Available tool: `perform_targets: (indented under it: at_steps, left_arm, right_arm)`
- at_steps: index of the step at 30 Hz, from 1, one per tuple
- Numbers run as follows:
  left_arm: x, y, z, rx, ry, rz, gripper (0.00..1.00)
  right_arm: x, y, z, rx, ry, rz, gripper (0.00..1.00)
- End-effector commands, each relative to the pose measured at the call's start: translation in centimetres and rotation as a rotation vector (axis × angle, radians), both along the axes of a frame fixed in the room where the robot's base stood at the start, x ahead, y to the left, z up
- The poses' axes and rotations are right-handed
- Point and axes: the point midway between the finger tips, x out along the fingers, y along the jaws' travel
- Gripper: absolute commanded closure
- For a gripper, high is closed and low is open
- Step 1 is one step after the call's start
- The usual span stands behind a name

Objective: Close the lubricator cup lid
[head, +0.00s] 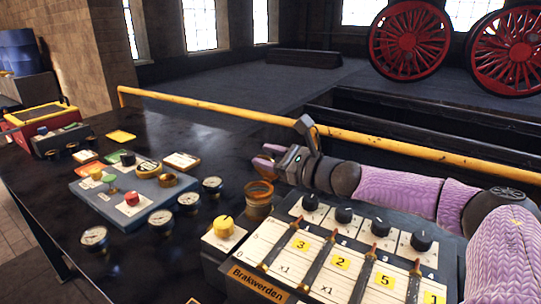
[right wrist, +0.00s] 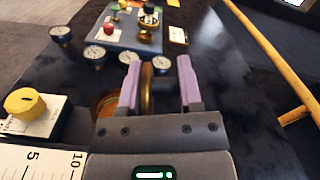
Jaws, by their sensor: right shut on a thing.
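The lubricator cup (head: 258,205) is a round copper-coloured cup on the dark bench, left of the slanted control panel. In the right wrist view the cup (right wrist: 104,107) is partly hidden behind my gripper. Its lid (head: 264,171) stands raised, about upright, above the cup. In the right wrist view the lid (right wrist: 148,92) shows nearly edge-on between the pink fingers, close against the left one. My left gripper is not in view.
A slanted panel (head: 273,294) with black knobs lies right of the cup. A yellow-knobbed box (head: 223,241) stands in front of it. Several gauges (head: 188,201) and a blue-grey panel (head: 97,200) lie left. A yellow rail (head: 205,109) runs behind the bench.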

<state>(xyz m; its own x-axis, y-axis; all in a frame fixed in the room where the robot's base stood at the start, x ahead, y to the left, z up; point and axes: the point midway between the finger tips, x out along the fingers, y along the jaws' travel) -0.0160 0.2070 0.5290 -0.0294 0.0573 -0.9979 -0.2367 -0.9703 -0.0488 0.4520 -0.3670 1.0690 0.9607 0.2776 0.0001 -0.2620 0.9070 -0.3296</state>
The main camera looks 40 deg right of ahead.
Motion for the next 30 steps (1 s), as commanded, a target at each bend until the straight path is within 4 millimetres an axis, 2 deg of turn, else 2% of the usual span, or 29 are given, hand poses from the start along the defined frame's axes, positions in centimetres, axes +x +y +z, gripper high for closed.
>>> perform_targets:
  at_steps: [16, 30]
  left_arm:
    - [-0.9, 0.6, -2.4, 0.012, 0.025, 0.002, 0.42]
    - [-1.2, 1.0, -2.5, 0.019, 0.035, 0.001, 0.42]
  right_arm:
    - [-0.5, 1.8, -0.5, -0.326, -0.094, 0.001, 1.00]
    - [-0.9, 3.2, -0.8, -0.579, -0.169, 0.002, 1.00]
